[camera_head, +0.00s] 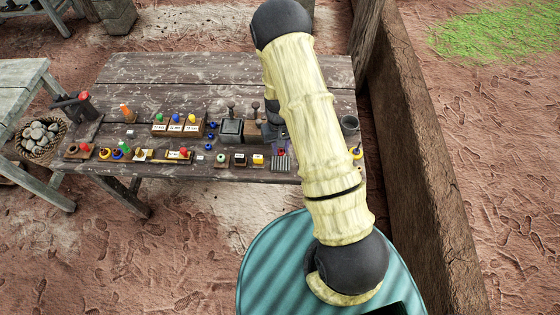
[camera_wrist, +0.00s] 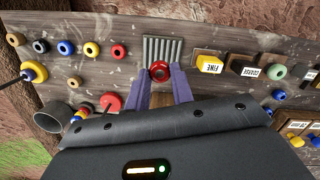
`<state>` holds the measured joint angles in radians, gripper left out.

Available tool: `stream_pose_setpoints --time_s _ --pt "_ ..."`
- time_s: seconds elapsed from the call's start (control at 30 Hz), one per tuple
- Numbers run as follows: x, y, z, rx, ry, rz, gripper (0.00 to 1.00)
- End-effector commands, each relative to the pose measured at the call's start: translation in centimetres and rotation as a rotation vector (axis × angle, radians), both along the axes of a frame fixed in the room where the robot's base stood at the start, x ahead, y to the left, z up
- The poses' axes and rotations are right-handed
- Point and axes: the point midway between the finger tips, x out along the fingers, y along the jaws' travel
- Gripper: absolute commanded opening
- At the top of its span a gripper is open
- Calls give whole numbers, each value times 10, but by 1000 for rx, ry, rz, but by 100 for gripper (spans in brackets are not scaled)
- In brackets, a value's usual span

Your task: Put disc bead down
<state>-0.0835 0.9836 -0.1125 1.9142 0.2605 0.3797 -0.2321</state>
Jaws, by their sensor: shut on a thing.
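My gripper (camera_wrist: 160,80) shows in the wrist view as two purple fingers shut on a small red disc bead (camera_wrist: 159,71) with a dark centre. The bead sits between the fingertips, over the near part of a grey grooved tray (camera_wrist: 162,47). I cannot tell whether the bead touches the tray. In the head view the grooved tray (camera_head: 281,164) lies at the table's front edge, with a small red spot (camera_head: 281,151) just behind it. My arm hides most of the gripper there.
The dark wooden table (camera_head: 170,68) has a clear back half. Beside the tray stand a yellow FINE block (camera_wrist: 209,64), a dark COARSE block (camera_wrist: 243,68) and a green bead (camera_wrist: 276,70). Several loose beads, including a blue one (camera_wrist: 65,47), lie on the other side. A grey cup (camera_wrist: 50,117) stands nearby.

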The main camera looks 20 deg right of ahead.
Motion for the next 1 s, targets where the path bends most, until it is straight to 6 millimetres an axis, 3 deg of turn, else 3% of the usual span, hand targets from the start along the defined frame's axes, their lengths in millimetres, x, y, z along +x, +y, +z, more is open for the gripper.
stream_pose_setpoints --time_s 0.17,0.37,1.0 --pt "0 1 1 0 0 -61 0" --pt "-1 4 4 0 0 -400 0" --pt "-2 8 23 1 -2 -2087 0"
